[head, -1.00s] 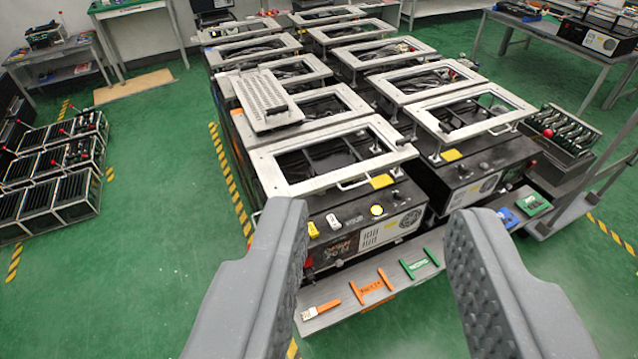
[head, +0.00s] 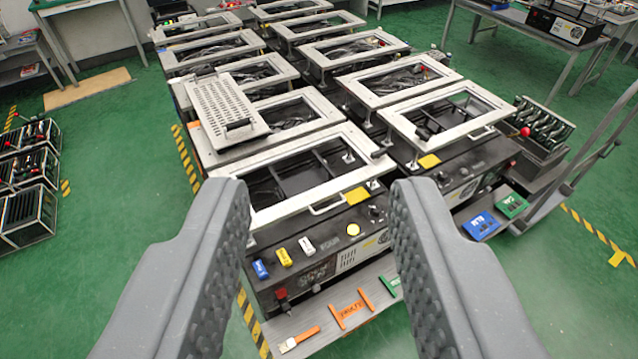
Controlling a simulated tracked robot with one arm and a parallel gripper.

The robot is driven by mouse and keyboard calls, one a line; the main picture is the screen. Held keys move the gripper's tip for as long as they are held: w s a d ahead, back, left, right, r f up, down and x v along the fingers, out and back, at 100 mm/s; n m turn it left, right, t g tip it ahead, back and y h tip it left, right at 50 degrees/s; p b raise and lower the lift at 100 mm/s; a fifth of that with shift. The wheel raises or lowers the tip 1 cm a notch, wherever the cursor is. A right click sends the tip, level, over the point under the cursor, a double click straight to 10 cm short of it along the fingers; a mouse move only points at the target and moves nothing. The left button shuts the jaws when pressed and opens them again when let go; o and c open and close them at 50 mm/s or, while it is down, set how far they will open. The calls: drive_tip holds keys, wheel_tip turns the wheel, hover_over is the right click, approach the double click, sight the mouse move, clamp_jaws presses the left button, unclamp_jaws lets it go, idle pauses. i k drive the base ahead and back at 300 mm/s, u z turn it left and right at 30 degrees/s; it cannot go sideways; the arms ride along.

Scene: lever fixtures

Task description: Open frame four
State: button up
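Two rows of black machines with silver rectangular frames on top fill the middle of the head view. The nearest left frame (head: 345,140) lies over its black box, with a small handle on its front edge. The nearest right frame (head: 405,128) sits beside it over another black box. More silver frames (head: 352,50) run back behind them.
A perforated plate (head: 222,108) lies across the left row. Orange and green tagged pieces (head: 352,310) lie on the low front shelf. A lever fixture with a red ball (head: 525,132) stands at the right. Black racks (head: 28,200) stand left.

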sight(300, 193)
drive_tip(key=z, duration=0.1)
drive_tip(key=i, duration=0.55)
drive_tip(key=u, duration=1.65)
drive_tip(key=k, duration=1.05)
drive_tip(key=z, duration=1.2)
drive_tip(key=i, duration=0.95)
